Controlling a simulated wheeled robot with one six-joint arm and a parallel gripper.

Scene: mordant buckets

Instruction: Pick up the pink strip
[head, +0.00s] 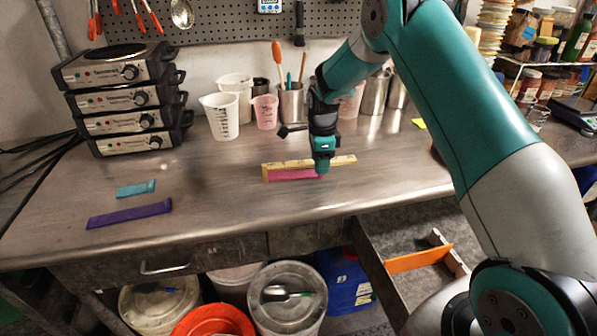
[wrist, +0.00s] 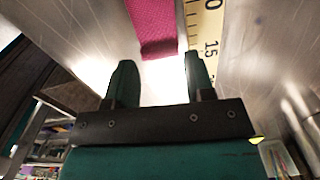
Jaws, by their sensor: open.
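The pink strip (head: 292,175) lies on the metal table, along the near side of a yellow ruler (head: 345,161). In the wrist view the pink strip (wrist: 153,22) shows at the top, its end just beyond and between my fingertips. The ruler (wrist: 208,40) runs beside it on the right, close to the right fingertip. My gripper (head: 321,170) is low over the strip's right end. It also shows in the wrist view (wrist: 158,62), open, with nothing between the fingers. In the head view my gripper hides the strip's right end and part of the ruler.
A teal strip (head: 136,189) and a purple strip (head: 129,214) lie on the left of the table. Hot plates (head: 127,101) are stacked at the back left. Measuring cups (head: 221,116) and metal cups stand behind my gripper. An open drawer (head: 412,284) juts out at the front right.

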